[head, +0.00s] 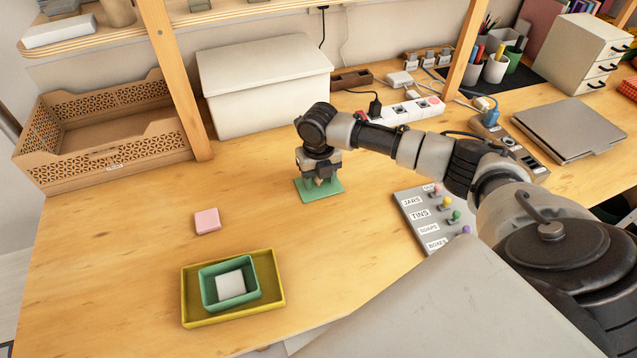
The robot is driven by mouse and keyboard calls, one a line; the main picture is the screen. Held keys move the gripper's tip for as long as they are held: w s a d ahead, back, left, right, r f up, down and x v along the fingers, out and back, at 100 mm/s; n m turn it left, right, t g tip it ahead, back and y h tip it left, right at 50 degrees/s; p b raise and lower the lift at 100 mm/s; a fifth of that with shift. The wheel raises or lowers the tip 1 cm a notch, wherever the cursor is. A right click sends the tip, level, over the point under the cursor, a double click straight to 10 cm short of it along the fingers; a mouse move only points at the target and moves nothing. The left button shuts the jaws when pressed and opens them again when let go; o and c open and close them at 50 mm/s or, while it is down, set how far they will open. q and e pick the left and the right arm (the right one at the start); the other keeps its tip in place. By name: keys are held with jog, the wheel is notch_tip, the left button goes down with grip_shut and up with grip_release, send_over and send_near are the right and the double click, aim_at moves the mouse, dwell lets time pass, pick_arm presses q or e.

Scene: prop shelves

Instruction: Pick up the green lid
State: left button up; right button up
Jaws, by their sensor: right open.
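The green lid (334,189) is a flat green rectangle lying on the wooden table near the middle of the head view. My right gripper (320,182) points down directly over the lid, with its fingertips at or just above the lid's middle. The gripper is open; whether the fingers touch the lid cannot be told. The gripper hides part of the lid. A green open box (205,291) stands in a yellow tray (274,290) at the lower left, with a white block (231,285) inside it. My left gripper is not in view.
A pink block (207,221) lies left of the lid. A tan crate (110,180) and a white lidded box (265,105) stand behind. A grey panel (418,228) with labels and coloured knobs lies right. The table between the pink block and the lid is clear.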

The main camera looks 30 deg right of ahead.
jog(key=shift+f, duration=0.2)
grip_shut()
jog(key=shift+r, duration=0.15)
